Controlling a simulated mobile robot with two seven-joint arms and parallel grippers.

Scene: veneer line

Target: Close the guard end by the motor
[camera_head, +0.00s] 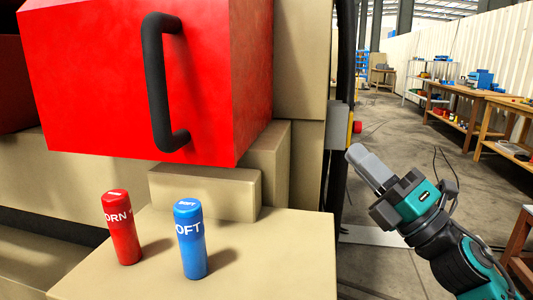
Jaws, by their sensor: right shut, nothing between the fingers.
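A red box-shaped guard end (95,75) fills the upper left of the head view. A black upright handle (155,85) is fixed to its front face. Its lower edge hangs above the beige machine frame, and I cannot tell whether it is open or closed. The motor cannot be made out. My right gripper (358,154) is to the right of the guard, clear of the handle, pointing up and left. Its grey fingers are together and empty. My left gripper is not in view.
A red cylinder (122,228) and a blue cylinder (190,240), both lettered, stand on a beige ledge (270,265) below the guard. A grey box with a red button (357,127) is close to my right gripper. Workbenches (460,92) line the right; the floor between is mostly open.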

